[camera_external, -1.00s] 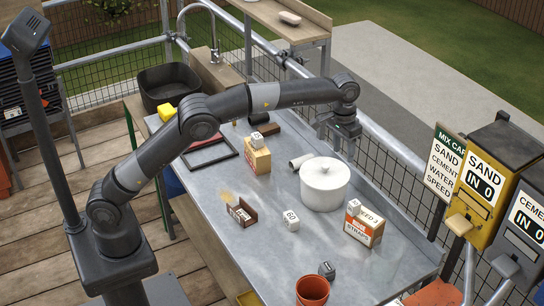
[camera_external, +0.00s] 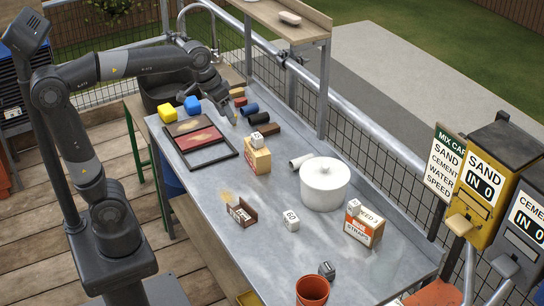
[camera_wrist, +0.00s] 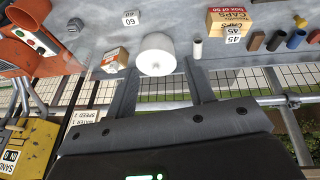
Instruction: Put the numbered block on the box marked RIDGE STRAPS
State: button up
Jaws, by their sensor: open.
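The box marked STRAPS (camera_external: 362,231) stands at the right side of the bench, orange and white; the rest of its label is hard to read. A dark grey block (camera_external: 327,270) lies nearer the front. Another white block (camera_external: 257,139) sits on the CAPS box (camera_external: 258,160). My gripper (camera_external: 229,112) is open and empty over the bench's back end, far from the STRAPS box.
A white lidded pot (camera_external: 324,187) stands between the two boxes. A brown holder (camera_external: 241,211), an orange pot (camera_external: 312,291) and a framed tray (camera_external: 198,143) are also on the bench. Blue and dark cylinders (camera_external: 249,109) lie near my gripper. The bench's front middle is mostly clear.

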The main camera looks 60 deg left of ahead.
jog(key=s+a+f+t, duration=0.1)
jog(key=s+f, duration=0.3)
jog(key=s, duration=0.4)
jog(key=s+a+f+y, duration=0.1)
jog(key=s+a+f, duration=0.1)
jog(key=s+f, duration=0.3)
jog(key=s, duration=0.3)
jog(key=shift+a+m+t, duration=0.25)
jog(key=shift+m+t, duration=0.05)
jog(key=shift+t, duration=0.1)
jog(key=shift+o, duration=0.5)
